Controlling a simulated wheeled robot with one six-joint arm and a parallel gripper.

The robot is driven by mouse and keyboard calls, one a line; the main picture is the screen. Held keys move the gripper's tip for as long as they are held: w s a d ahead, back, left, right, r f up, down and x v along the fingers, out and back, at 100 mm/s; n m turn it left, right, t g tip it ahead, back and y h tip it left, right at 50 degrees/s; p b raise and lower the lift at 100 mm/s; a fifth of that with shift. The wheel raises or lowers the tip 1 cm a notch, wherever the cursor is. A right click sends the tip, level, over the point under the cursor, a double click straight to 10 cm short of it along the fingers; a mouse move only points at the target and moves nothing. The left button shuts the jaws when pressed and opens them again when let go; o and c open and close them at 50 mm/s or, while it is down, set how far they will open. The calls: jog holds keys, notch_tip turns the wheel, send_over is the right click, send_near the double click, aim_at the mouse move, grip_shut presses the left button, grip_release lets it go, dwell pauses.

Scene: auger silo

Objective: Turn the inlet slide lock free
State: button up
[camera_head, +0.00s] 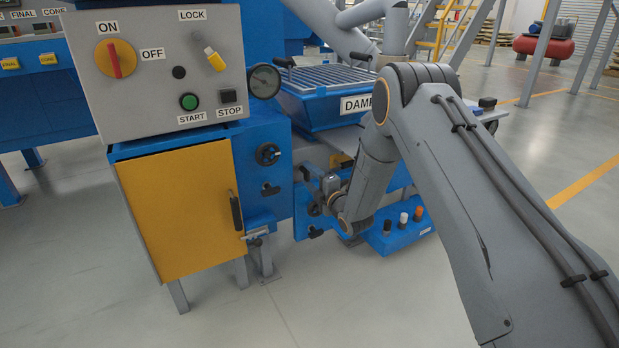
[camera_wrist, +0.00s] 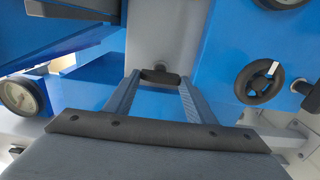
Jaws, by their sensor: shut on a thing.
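In the wrist view a small black bar-shaped handle (camera_wrist: 160,76), which I take to be the inlet slide lock, sits on a grey surface between blue panels. My gripper (camera_wrist: 157,79) is shut on it, with one finger on each side. The handle lies roughly crosswise in the picture. In the head view my wrist is low at the blue machine, below the damper hopper (camera_head: 318,115).
A black handwheel (camera_head: 268,154) is close to the right in the wrist view (camera_wrist: 260,82), with another black handle (camera_wrist: 312,96) beside it. A yellow-doored cabinet (camera_head: 180,212) and control panel (camera_head: 155,72) stand left. A blue box with coloured knobs (camera_head: 398,236) sits low behind my arm.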

jog(key=shift+f, duration=0.1)
jog(key=o, duration=1)
jog(key=shift+o, duration=0.2)
jog(key=shift+s, duration=0.1)
jog(key=p+v, duration=0.2)
jog(key=v, duration=0.5)
jog(key=shift+s+d, duration=0.25)
jog(key=shift+s, duration=0.05)
jog(key=shift+a, duration=0.1)
